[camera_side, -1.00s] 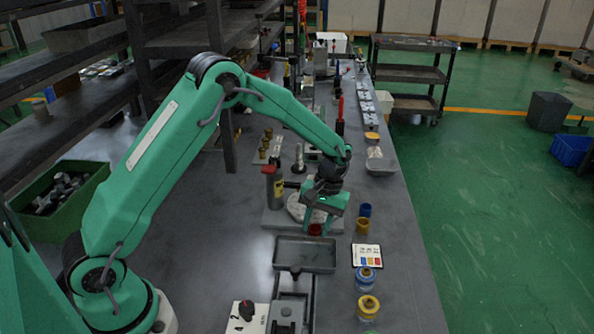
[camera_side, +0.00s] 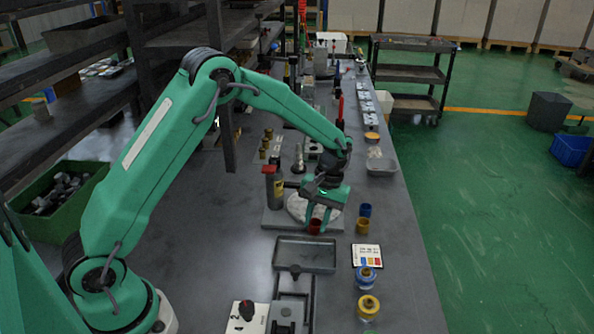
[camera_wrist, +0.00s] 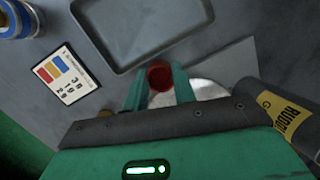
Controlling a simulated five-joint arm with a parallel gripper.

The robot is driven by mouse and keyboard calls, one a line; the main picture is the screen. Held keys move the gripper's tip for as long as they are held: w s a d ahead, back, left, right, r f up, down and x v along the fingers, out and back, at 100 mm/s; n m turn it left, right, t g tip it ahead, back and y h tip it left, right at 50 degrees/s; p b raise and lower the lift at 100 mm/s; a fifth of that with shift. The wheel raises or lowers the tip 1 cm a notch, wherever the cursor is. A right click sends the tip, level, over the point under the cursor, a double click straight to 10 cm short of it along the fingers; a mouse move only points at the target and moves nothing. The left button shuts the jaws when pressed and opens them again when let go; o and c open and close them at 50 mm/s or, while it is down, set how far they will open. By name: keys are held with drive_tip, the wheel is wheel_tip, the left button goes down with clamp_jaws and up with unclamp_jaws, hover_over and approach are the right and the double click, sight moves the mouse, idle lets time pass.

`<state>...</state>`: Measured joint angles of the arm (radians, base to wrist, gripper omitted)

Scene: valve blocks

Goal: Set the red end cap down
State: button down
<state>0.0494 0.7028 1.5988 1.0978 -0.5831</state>
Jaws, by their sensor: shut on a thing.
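The red end cap (camera_side: 315,227) is a small dark red cup. It is between the fingertips of my gripper (camera_side: 317,222), near the front edge of the base plate with the white round piece. The wrist view shows the cap (camera_wrist: 160,76) from above, with one green finger of my gripper (camera_wrist: 159,85) on each side. My gripper is shut on it. I cannot tell whether the cap's underside touches the surface. A blue cap (camera_side: 365,210) and a yellow cap (camera_side: 362,225) stand to the right.
An empty grey tray (camera_side: 305,268) lies just in front of the cap.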

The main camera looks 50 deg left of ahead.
wheel_tip(320, 180, up, 8)
drive_tip(key=shift+r, duration=0.15)
idle(0.3)
drive_tip(key=shift+w, duration=0.1)
idle(0.4)
drive_tip(key=shift+w+d+r+m, duration=0.9)
drive_tip(key=shift+w+r+m, duration=1.15)
drive_tip(key=shift+w, duration=0.9)
drive_tip(key=shift+t, duration=0.3)
drive_tip(key=w+a+f, duration=0.1)
drive_tip(key=a+f, duration=0.1)
drive_tip(key=a, duration=0.1)
drive_tip(key=w+a+f, duration=0.2)
drive_tip(key=a+f, duration=0.1)
drive_tip(key=a, duration=0.1)
drive_tip(key=w+a+f, duration=0.1)
drive_tip(key=a+f, duration=0.1)
drive_tip(key=a, duration=0.1)
drive_tip(key=shift+w+a+f, duration=0.2)
drive_tip(key=shift+w+a, duration=0.1)
drive_tip(key=shift+w, duration=0.1)
drive_tip(key=shift+f, duration=0.1)
drive_tip(key=shift+w+x, duration=0.2)
drive_tip(key=shift+x, duration=0.75)
drive_tip(key=shift+w+x, duration=0.2)
drive_tip(key=shift+x, duration=0.7)
drive_tip(key=shift+f, duration=0.25)
drive_tip(key=c, duration=1.1)
unclamp_jaws()
drive_tip(key=shift+c, duration=0.2)
